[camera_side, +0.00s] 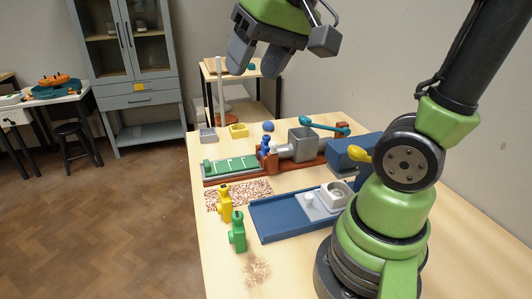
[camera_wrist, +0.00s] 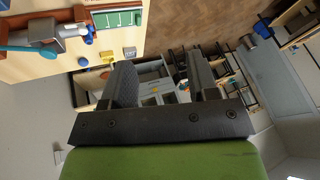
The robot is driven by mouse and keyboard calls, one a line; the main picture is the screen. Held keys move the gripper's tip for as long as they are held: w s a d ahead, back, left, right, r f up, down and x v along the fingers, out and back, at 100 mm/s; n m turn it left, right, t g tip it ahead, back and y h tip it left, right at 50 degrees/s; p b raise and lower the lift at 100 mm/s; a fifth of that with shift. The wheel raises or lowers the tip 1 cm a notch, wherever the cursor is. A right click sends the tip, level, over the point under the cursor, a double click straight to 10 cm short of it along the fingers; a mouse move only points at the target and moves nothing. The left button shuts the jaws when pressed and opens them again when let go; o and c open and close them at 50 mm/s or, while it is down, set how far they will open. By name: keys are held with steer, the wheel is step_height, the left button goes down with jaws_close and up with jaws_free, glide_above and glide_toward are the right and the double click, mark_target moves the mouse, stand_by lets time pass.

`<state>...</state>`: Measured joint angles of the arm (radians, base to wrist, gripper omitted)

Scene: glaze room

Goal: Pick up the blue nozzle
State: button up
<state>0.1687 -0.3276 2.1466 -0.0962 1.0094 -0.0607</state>
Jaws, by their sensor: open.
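A small blue nozzle (camera_side: 265,147) stands on the reddish-brown base, between the green board and the grey hopper device. It also shows in the wrist view (camera_wrist: 88,36), small and near the upper left. My gripper (camera_side: 256,58) is high above the far part of the table, well apart from the nozzle. Its two dark fingers are spread with nothing between them. In the wrist view my gripper (camera_wrist: 163,82) points past the table edge towards the floor and furniture. A yellow nozzle (camera_side: 225,203) and a green nozzle (camera_side: 238,231) stand at the table's left side.
A grey hopper device (camera_side: 302,145) with a teal lever (camera_side: 318,124) stands just right of the blue nozzle. A blue knob (camera_side: 268,126), a yellow block (camera_side: 239,131) and a grey block (camera_side: 208,135) are behind. A blue tray (camera_side: 277,216) lies nearer my base.

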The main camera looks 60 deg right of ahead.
steer(key=w+d+f+m+g, duration=0.2)
steer(key=w+d+f, duration=0.1)
steer(key=w+d, duration=0.5)
steer(key=w+d+f+g, duration=0.1)
steer(key=d+f, duration=0.3)
steer(key=w+d+f+m+g, duration=0.1)
steer(key=d+f, duration=0.3)
steer(key=d, duration=0.1)
steer(key=d+f+g, duration=0.1)
steer(key=d+f, duration=0.3)
steer(key=d, duration=0.1)
steer(key=shift+w+d+f+m+h, duration=0.2)
steer(key=shift+w+f+m+h, duration=0.1)
steer(key=shift+w+f, duration=0.1)
glide_above(266, 136)
steer(key=shift+g, duration=0.3)
step_height(266, 136, down, 4)
steer(key=shift+w+f, duration=0.1)
steer(key=shift+f, duration=3.25)
jaws_close()
